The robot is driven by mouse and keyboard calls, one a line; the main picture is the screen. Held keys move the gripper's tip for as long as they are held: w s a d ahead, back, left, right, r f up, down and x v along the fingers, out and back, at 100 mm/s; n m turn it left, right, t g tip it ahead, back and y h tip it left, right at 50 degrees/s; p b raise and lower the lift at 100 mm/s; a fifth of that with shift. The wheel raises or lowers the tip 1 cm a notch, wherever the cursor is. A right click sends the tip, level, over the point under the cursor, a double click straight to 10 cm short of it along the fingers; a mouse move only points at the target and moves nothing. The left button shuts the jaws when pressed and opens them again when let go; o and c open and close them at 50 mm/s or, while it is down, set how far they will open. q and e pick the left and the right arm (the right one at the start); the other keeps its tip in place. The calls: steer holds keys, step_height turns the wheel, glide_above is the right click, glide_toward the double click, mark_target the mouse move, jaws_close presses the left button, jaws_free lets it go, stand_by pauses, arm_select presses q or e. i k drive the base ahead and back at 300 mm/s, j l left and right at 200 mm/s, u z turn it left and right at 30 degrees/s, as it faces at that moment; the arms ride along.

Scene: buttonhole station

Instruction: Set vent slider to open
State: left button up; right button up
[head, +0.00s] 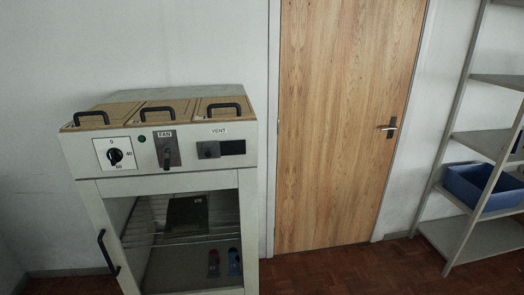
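The vent slider (208,150) is a dark grey plate with a small knob, under the VENT label on the front panel of a grey cabinet (90,187). The plate sits at the left of its slot, and a dark opening (232,147) shows to its right. Neither of my grippers is in the head view.
The same panel has a round dial (115,155) and a FAN lever (166,157). Handled wooden lids (165,112) lie on top. The glass door has a side handle (107,252). A wooden door (340,120) and a shelf rack with a blue bin (480,187) stand right.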

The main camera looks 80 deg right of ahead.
mark_target(205, 150)
steer(key=z, duration=2.35)
steer(key=i, duration=0.35)
